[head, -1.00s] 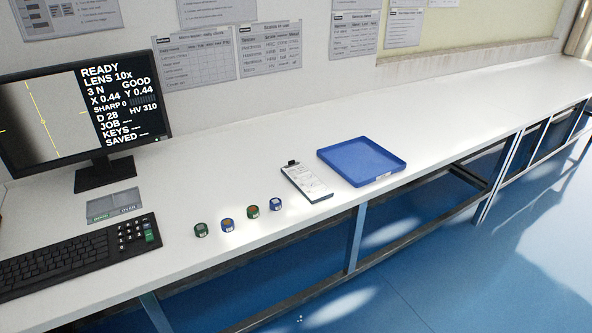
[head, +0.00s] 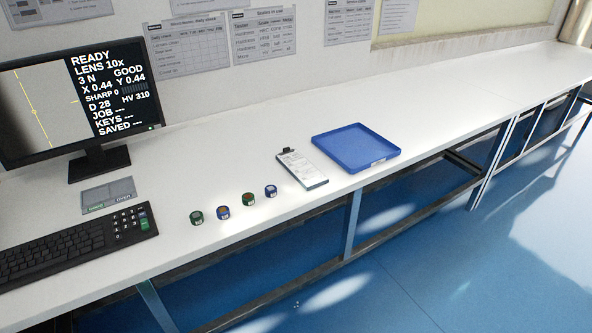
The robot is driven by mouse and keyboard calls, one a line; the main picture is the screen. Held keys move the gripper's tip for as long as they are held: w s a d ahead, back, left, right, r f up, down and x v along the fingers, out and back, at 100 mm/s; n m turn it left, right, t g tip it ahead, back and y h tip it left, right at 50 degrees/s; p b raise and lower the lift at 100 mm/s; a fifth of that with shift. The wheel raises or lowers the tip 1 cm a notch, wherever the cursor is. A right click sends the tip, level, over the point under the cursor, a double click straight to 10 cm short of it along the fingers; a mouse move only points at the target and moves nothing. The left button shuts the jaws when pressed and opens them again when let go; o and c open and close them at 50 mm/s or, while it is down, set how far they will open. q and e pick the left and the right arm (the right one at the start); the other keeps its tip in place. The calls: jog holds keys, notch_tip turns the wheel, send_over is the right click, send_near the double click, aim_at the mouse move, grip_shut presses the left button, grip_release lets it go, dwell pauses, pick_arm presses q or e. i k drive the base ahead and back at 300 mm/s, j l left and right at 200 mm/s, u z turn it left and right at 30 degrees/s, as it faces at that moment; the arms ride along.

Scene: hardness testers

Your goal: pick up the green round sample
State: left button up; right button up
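Several small round samples stand in a slanting row on the white bench. A green sample with a dark greenish top (head: 196,218) is at the left end of the row. A blue sample with a brownish top (head: 223,213) stands beside it. A second green sample, with a reddish top (head: 248,199), comes after that. A darker blue sample (head: 270,191) is at the right end. The samples stand apart from one another. Neither of my grippers is in the head view.
A clipboard (head: 302,169) and an empty blue tray (head: 355,148) lie right of the samples. A keyboard (head: 70,246), a small grey plate (head: 108,195) and a monitor (head: 80,100) are on the left. The white bench (head: 240,140) is clear behind the samples.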

aim_at(249, 199)
jog(key=i+l+u, duration=0.65)
jog(key=i+l, duration=0.15)
jog(key=l, duration=0.25)
jog(key=i+l+u, duration=0.2)
jog(key=l, duration=0.2)
jog(key=i+l+u, duration=0.2)
jog(key=l, duration=0.25)
